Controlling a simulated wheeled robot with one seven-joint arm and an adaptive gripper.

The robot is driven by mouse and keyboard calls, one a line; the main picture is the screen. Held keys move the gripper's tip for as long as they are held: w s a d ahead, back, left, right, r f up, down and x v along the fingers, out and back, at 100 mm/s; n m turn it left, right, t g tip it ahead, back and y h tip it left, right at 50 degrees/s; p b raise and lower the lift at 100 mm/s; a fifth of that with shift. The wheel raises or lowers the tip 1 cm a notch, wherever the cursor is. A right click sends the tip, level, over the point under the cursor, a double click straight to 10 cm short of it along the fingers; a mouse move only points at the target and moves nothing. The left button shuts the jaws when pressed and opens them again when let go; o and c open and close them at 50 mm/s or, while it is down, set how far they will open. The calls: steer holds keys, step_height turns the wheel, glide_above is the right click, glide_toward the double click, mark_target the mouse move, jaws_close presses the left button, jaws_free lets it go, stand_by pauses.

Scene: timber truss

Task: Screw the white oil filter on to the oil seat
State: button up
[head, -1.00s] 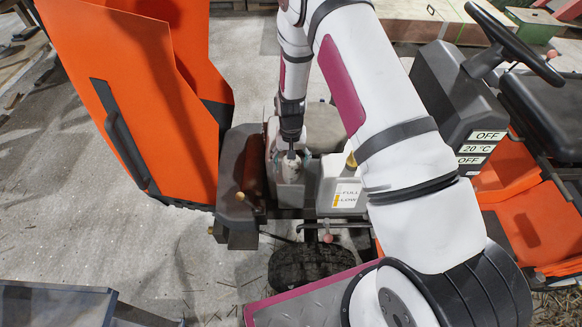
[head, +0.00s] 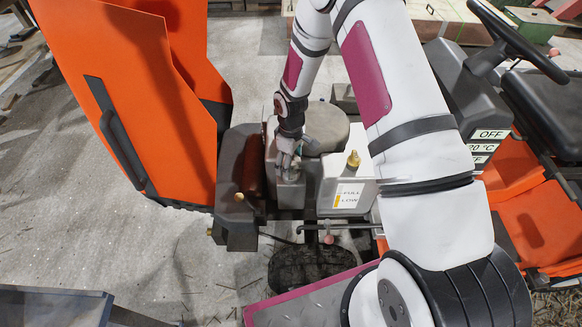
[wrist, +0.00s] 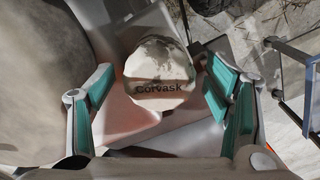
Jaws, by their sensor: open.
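The white oil filter (wrist: 158,72), marked "Corvask", is seen in the wrist view between the two teal-padded fingers of my gripper (wrist: 160,90). The fingers are spread, with a visible gap on each side of the filter. In the head view my gripper (head: 287,158) reaches down into the engine bay, just behind a grey block (head: 291,192). I cannot make out the filter clearly there. The oil seat is hidden in both views, so I cannot tell whether the filter sits on it.
A white coolant tank (head: 345,190) with a brass cap stands close on the right. A round grey housing (head: 326,127) is behind the gripper. A dark box (head: 236,178) and a raised orange hood (head: 130,90) are on the left. The steering wheel (head: 515,42) is far right.

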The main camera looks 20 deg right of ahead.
steer(key=n, duration=0.4)
steer(key=shift+b, duration=0.4)
steer(key=n, duration=0.6)
jaws_close()
steer(key=shift+b, duration=0.3)
